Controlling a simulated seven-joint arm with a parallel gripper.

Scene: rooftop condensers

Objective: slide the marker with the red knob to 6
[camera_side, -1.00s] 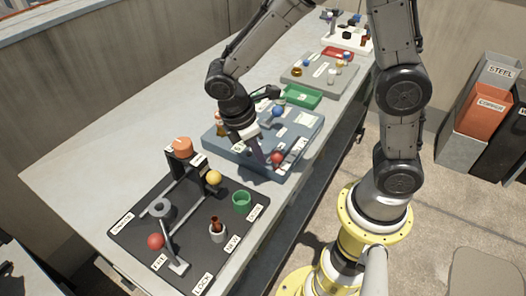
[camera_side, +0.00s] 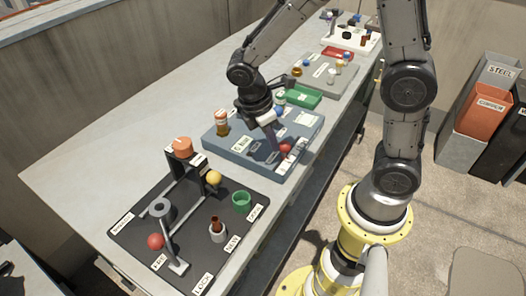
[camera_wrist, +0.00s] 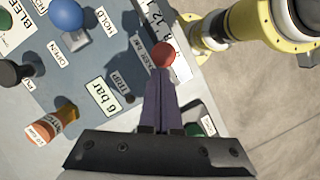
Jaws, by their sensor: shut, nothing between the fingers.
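The red knob (camera_side: 286,148) sits at the near edge of the blue-grey panel (camera_side: 222,152). The knob also shows in the wrist view (camera_wrist: 163,54), beside a white number scale (camera_wrist: 158,14) that is only partly in view. Some of its figures can be seen, but I cannot read which one the marker stands at. My gripper (camera_side: 272,157) points down with its fingers together and empty. In the wrist view its fingertips (camera_wrist: 161,76) are right at the knob's near side and seem to touch it.
A "6 bar" label (camera_wrist: 109,94), an orange-capped bottle (camera_side: 221,122) and a blue ball knob (camera_wrist: 66,14) are on the same panel. A green tray (camera_side: 300,98) stands behind.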

